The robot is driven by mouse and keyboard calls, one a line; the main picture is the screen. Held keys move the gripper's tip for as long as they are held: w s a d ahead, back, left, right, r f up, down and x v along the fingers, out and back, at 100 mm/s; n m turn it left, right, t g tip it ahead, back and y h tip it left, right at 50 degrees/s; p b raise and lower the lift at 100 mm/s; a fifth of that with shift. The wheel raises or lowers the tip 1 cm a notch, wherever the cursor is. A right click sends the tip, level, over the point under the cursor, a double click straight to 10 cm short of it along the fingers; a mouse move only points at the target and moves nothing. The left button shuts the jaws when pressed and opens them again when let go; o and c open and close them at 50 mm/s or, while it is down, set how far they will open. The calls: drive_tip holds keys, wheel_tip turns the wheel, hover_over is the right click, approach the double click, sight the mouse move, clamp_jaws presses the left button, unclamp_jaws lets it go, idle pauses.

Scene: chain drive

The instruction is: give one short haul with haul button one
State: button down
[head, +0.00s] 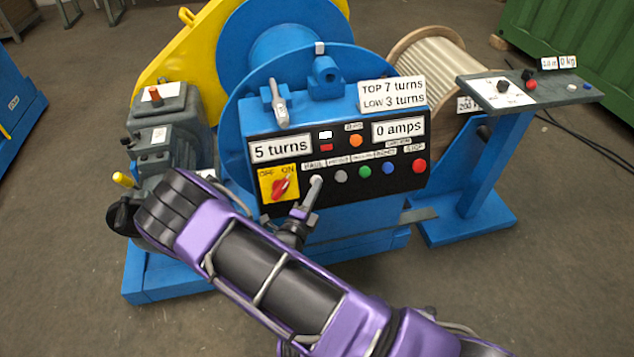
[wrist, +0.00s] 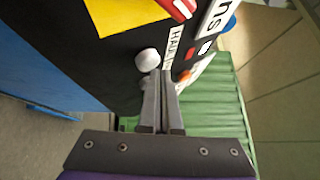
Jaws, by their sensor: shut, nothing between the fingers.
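The control panel (head: 330,200) stands on the blue winch. Its white haul button (head: 316,181) is under the HAUL label, leftmost in the lower button row. The button also shows in the wrist view (wrist: 148,60) as a round white cap. My gripper (head: 306,203) is shut and empty, its tips just below the button in the head view. In the wrist view the fingertips (wrist: 160,76) are close beside the button cap; I cannot tell whether they touch it. The turns display (head: 282,149) reads 5 turns, and the amps display (head: 398,129) reads 0 amps.
A red rotary switch (head: 282,187) on a yellow plate seems to point toward ON. Grey, green, blue and red STOP (head: 418,166) buttons lie to the right. A sign (head: 392,94) reads TOP 7 turns, LOW 3 turns. A side stand (head: 500,90) has more controls and reads 0 kg.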

drive_tip(key=shift+w+a+f+b, duration=0.1)
drive_tip(key=shift+w+f+b, duration=0.2)
drive_tip(key=shift+w, duration=0.15)
idle(0.7)
drive_tip(key=shift+r, duration=0.15)
idle(3.2)
drive_tip(key=shift+s+d+r+p, duration=0.15)
drive_tip(key=shift+s+r+p, duration=0.05)
drive_tip(key=shift+s+p, duration=0.2)
drive_tip(key=shift+s+d+r+p, duration=0.1)
drive_tip(key=shift+s+r+p, duration=0.05)
drive_tip(key=shift+s+p, duration=0.2)
drive_tip(key=shift+s, duration=0.15)
drive_tip(key=s+p, duration=0.1)
drive_tip(key=s+r+p, duration=0.1)
drive_tip(key=s+d+r+p, duration=0.1)
drive_tip(key=s, duration=0.1)
drive_tip(key=shift+d+r, duration=0.1)
idle(0.4)
